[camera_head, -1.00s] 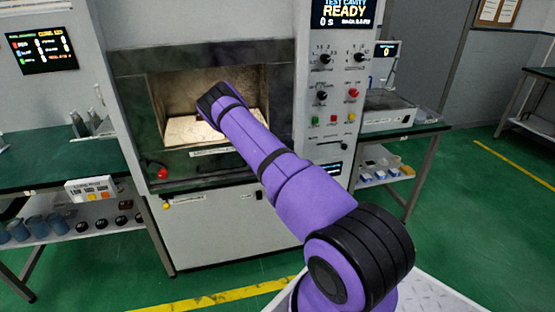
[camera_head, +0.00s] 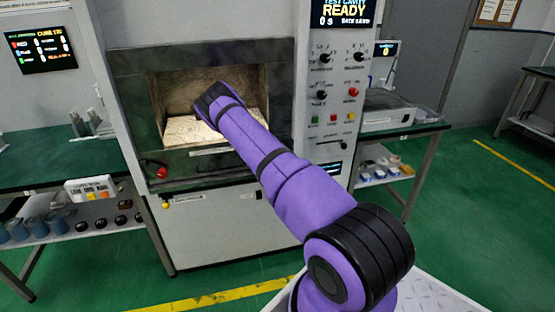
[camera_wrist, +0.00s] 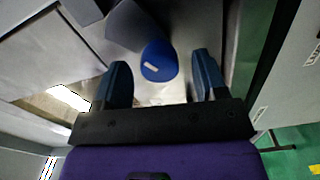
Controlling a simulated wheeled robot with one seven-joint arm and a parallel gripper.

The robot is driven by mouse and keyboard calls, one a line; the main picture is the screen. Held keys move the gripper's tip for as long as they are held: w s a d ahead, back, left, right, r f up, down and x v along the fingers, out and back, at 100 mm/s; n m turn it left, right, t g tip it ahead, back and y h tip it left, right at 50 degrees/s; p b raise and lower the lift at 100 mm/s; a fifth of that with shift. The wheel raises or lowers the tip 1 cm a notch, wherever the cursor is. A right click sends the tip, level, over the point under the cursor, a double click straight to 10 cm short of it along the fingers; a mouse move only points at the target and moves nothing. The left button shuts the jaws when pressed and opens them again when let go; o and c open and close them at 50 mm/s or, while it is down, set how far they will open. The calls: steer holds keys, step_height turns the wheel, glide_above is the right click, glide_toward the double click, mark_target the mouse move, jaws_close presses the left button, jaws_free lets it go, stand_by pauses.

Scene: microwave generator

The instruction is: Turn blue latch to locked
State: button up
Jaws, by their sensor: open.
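The blue latch (camera_wrist: 159,60) shows in the wrist view as a rounded blue knob with a small pale mark on it. It lies just beyond and between the two fingertips of my gripper (camera_wrist: 164,78). In the head view my purple arm reaches to the front of the machine's open cavity (camera_head: 168,85). The arm hides my fingers and the blue latch there.
The machine's control panel (camera_head: 333,130) with knobs and buttons stands right of the cavity. A red knob (camera_head: 162,172) sits low on the left of the front. Green-topped tables flank the machine, the left one (camera_head: 60,160) holding small items. The green floor at right is clear.

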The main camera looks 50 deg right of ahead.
steer(key=v, duration=0.9)
steer(key=shift+w, duration=0.1)
